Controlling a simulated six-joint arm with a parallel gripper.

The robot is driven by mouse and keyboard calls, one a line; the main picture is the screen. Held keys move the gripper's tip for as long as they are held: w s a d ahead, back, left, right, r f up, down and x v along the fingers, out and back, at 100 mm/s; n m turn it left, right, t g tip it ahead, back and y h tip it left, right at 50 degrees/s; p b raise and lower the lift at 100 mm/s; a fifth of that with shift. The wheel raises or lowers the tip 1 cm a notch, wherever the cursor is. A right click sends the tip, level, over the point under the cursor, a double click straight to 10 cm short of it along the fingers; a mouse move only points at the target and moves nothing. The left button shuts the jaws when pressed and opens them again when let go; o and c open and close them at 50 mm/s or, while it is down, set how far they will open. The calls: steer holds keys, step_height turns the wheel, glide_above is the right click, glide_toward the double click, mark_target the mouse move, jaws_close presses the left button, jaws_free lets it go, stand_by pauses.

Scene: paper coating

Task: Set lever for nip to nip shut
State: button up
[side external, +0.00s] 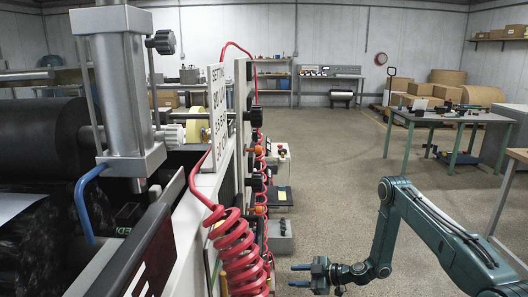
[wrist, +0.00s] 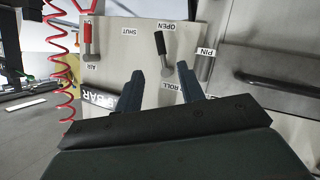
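In the wrist view a pale panel carries a lever with a black handle (wrist: 160,43), taken as the nip lever. Its handle points up in the picture, close to the OPEN label (wrist: 167,27); the SHUT label (wrist: 131,31) is to its left. In the side view my gripper (side external: 299,276) points left, apart from the machine; this lever cannot be picked out there.
A red-handled lever (wrist: 88,37) with an AIR label stands left of the black one. A coiled red hose (side external: 238,250) hangs by the machine's panel edge, and also shows in the wrist view (wrist: 62,60). Floor right of the machine is open; a workbench (side external: 455,115) stands further back.

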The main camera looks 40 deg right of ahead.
steer(key=x, duration=1.3)
steer(key=shift+w+f, duration=0.1)
jaws_close()
